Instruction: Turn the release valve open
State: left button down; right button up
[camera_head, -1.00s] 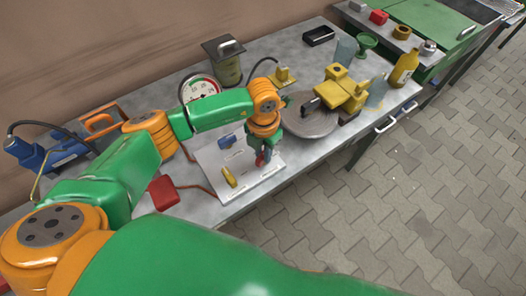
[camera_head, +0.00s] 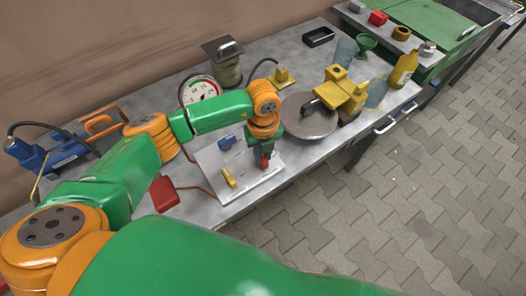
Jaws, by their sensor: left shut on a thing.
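A pale valve panel (camera_head: 213,160) lies on the grey workbench. It carries a blue handle (camera_head: 227,142), a yellow handle (camera_head: 229,177) and a red handle (camera_head: 265,161) at its right side. My left gripper (camera_head: 264,154) points down over the right part of the panel and is shut on the red handle. The gripper's fingers hide part of the red handle. Which handle is the release valve cannot be told from any marking I see. My right gripper is not in view.
A pressure gauge (camera_head: 200,91) and a dark-lidded olive canister (camera_head: 227,67) stand behind my arm. A round metal disc (camera_head: 308,117) and a yellow device (camera_head: 343,91) are close to the right of my gripper. A red box (camera_head: 164,193) lies left of the panel.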

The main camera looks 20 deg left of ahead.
aim_at(263, 155)
pick_arm(q)
jog(key=shift+w+n, duration=0.1)
jog(key=shift+n, duration=1.5)
jog(key=shift+p, duration=0.3)
jog(key=c, duration=0.8)
grip_release()
jog(key=shift+o, duration=0.2)
notch_tip(263, 155, up, 7)
jog(key=shift+r+b, duration=0.1)
jog(key=shift+b, duration=0.45)
